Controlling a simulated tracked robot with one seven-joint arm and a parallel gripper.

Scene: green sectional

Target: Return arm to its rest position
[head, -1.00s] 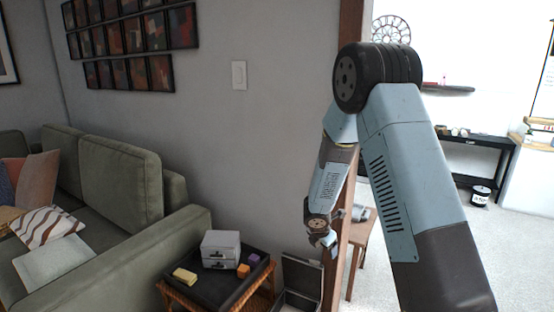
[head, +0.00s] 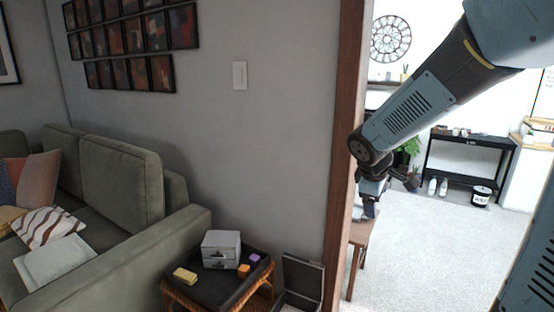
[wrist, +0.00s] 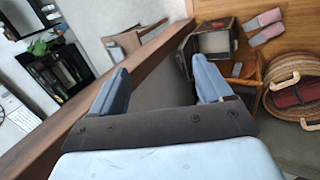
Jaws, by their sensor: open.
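My gripper (head: 370,200) hangs at the end of my arm in the head view, in front of the doorway and just right of the brown wooden door frame (head: 346,150). Its fingers point down. In the wrist view my gripper (wrist: 158,92) shows two blue fingers spread wide apart with nothing between them. The door frame runs diagonally behind the fingers there. My arm's upper links fill the right side of the head view.
A side table (head: 170,296) with a dark tray (head: 215,292), a small white drawer box (head: 221,250) and small blocks stands by the green sofa (head: 120,185). An open box (head: 303,272) is beside it.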

